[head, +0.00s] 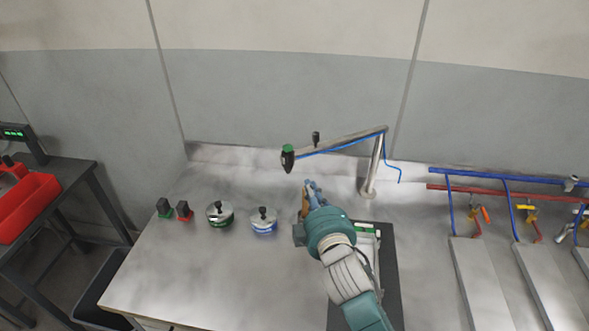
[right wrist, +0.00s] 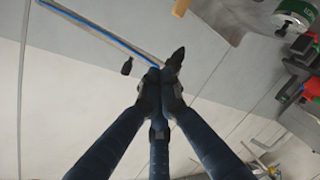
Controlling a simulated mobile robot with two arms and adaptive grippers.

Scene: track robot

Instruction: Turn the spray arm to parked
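The spray arm (head: 340,142) is a thin horizontal bar on an upright metal post (head: 375,165), with a blue hose along it. It points left from the post, and its free end carries a dark spray head with a green top (head: 288,155). A small black knob (head: 316,138) stands by the bar. My right gripper (head: 311,187) is in front of and below the bar. In the right wrist view its three fingers (right wrist: 161,88) are drawn together, tips close to the spray head (right wrist: 175,60); contact is unclear. My left gripper is out of view.
Two lidded round pots (head: 220,214) (head: 263,221) and two small dark blocks (head: 164,208) (head: 184,210) stand left on the worktop. A dark tray (head: 391,270) lies partly under my right arm. Blue and red pipes (head: 505,191) with valves are at right.

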